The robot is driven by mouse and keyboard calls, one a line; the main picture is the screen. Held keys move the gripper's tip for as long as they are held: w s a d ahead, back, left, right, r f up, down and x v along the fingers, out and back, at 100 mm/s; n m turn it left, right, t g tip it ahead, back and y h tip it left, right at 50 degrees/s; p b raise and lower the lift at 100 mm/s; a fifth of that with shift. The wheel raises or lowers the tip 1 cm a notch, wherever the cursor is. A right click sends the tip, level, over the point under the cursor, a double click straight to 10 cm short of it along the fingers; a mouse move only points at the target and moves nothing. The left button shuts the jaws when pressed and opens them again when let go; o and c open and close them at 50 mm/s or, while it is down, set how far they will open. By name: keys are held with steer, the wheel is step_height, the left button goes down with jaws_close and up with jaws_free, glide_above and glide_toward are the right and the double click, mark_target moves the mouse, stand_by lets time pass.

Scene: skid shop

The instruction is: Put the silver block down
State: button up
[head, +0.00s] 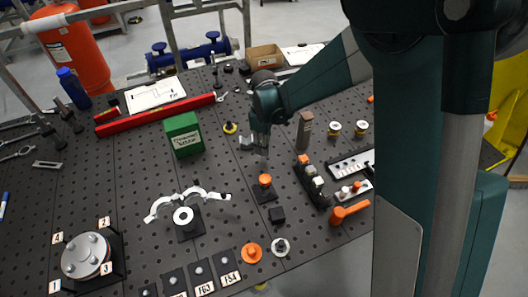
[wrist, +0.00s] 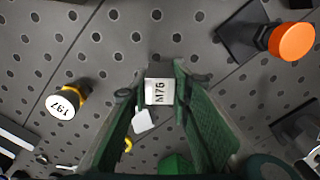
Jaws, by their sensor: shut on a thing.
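The silver block (wrist: 159,92) shows in the wrist view as a small pale block with "M76" on its face, between the fingertips. My gripper (wrist: 157,86) is shut on it, with a green finger on each side. In the head view my gripper (head: 262,148) points down over the middle of the dark perforated board (head: 120,190). The block is too small and too hidden by the fingers there to make out clearly. It appears to be held above the board; the exact gap cannot be told.
An orange-topped piece on a dark base (head: 265,182) stands just in front of my gripper. A green box (head: 183,134) is to the left, a grey-brown upright block (head: 305,130) to the right. A yellow-ringed piece (head: 230,128) is close behind left. Bare board lies between them.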

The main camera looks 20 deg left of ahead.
steer(key=shift+f, duration=1.85)
steer(key=shift+f, duration=0.15)
steer(key=o, duration=1)
steer(key=shift+r, duration=6.15)
steer(key=shift+d, duration=0.1)
